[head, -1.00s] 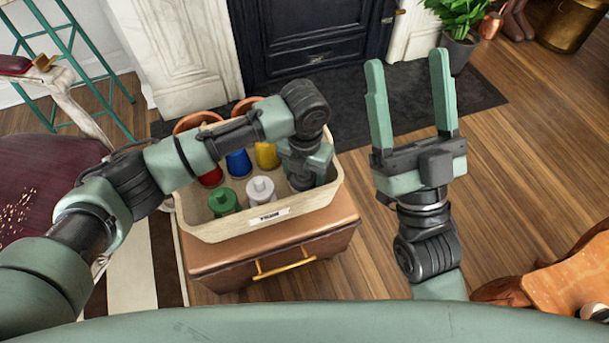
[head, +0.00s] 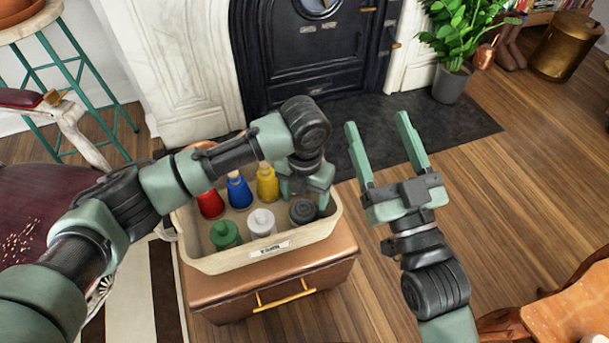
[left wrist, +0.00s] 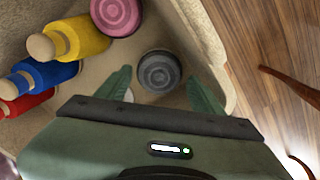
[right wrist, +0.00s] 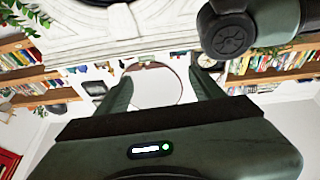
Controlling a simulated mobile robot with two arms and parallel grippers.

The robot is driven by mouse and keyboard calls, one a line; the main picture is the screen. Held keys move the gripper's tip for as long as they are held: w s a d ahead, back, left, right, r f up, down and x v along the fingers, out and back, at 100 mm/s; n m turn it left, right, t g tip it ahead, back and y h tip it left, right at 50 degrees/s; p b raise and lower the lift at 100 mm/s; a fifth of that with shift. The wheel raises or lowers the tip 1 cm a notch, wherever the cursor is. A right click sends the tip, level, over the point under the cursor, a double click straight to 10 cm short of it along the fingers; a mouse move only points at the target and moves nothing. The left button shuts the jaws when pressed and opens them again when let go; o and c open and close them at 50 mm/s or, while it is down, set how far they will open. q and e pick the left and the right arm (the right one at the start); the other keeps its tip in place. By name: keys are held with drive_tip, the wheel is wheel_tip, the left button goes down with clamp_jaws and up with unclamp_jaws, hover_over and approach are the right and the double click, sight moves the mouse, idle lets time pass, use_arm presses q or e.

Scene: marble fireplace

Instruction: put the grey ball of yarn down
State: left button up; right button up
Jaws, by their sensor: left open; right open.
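The grey ball of yarn (head: 302,211) sits in the right part of a cream bin (head: 222,263). The left wrist view shows it as a dark ringed ball (left wrist: 158,72) between the spread fingertips. My left gripper (head: 305,194) is open and points down over it inside the bin. A gap shows between the ball and each finger in the left wrist view. My right gripper (head: 378,122) is open and empty, held up to the right of the bin and pointing away toward the fireplace.
A pink ringed ball (left wrist: 117,14) lies near the yellow bottle. The bin stands on a brown cabinet (head: 235,292). Open wooden floor (head: 475,200) lies right.

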sight(305, 207)
use_arm(q)
wheel_tip(305, 207, up, 7)
drive_tip(key=shift+f+p, duration=0.2)
drive_tip(key=shift+p, duration=0.85)
drive_tip(key=shift+r, duration=0.3)
use_arm(e)
wheel_tip(305, 207, down, 12)
drive_tip(key=d+g+h, duration=0.1)
drive_tip(key=g+h, duration=0.1)
drive_tip(key=g, duration=0.5)
drive_tip(key=shift+d+h, duration=0.4)
drive_tip(key=shift+s, duration=0.15)
